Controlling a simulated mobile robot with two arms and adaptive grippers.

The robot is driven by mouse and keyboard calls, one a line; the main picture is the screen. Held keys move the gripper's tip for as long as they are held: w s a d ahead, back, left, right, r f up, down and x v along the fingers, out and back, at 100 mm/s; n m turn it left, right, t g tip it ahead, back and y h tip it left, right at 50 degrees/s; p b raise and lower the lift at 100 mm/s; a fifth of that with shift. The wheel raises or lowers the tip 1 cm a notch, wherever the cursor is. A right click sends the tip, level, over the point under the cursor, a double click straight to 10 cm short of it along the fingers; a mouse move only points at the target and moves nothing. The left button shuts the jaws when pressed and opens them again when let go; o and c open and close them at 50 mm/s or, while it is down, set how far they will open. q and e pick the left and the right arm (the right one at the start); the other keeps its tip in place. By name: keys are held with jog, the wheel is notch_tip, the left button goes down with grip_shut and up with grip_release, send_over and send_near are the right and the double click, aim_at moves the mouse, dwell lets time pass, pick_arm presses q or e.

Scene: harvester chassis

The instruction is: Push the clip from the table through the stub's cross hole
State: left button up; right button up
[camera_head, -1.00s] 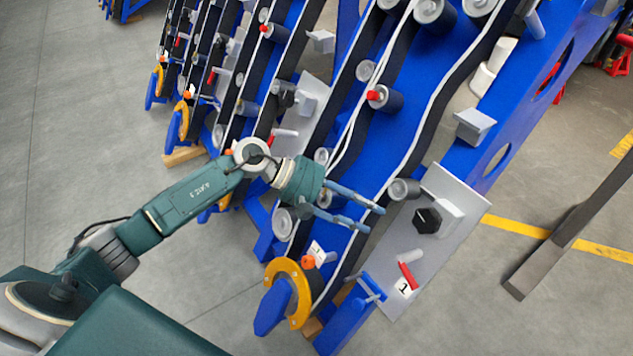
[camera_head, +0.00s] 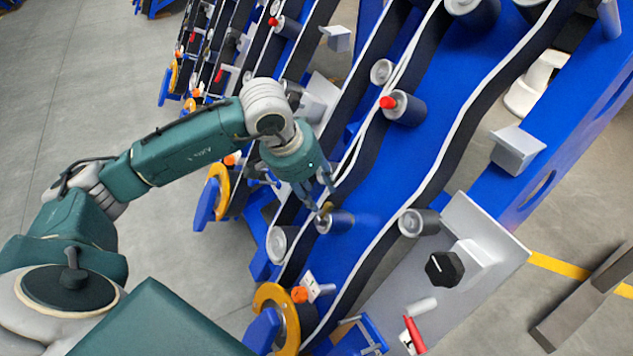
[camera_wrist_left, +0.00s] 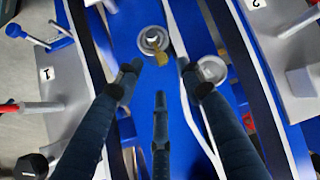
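A grey stub (camera_head: 338,223) with a ringed end stands out from the blue chassis in the head view. It also shows in the left wrist view (camera_wrist_left: 150,38). A small brass-coloured piece, likely the clip (camera_wrist_left: 160,58), is at the stub's end face; it shows small in the head view (camera_head: 324,210). I cannot tell whether it passes through the cross hole. My left gripper (camera_head: 319,194) is just above the stub, pointing down at it. In the left wrist view its fingers (camera_wrist_left: 159,82) are spread apart with nothing between them. My right gripper is not in view. No table shows.
A grey panel with a black knob (camera_head: 443,268) and a red-handled lever (camera_head: 414,335) is at the right. A yellow ring (camera_head: 277,310) is below. Open grey floor (camera_head: 75,90) lies left.

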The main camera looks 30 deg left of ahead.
aim_at(326, 207)
pick_arm(q)
jog(key=x, duration=0.6)
jog(key=shift+w+f+b, duration=0.1)
jog(key=shift+f+b, duration=0.2)
jog(key=shift+b, duration=0.1)
jog(key=shift+x, duration=0.9)
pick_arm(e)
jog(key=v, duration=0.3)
pick_arm(q)
grip_shut()
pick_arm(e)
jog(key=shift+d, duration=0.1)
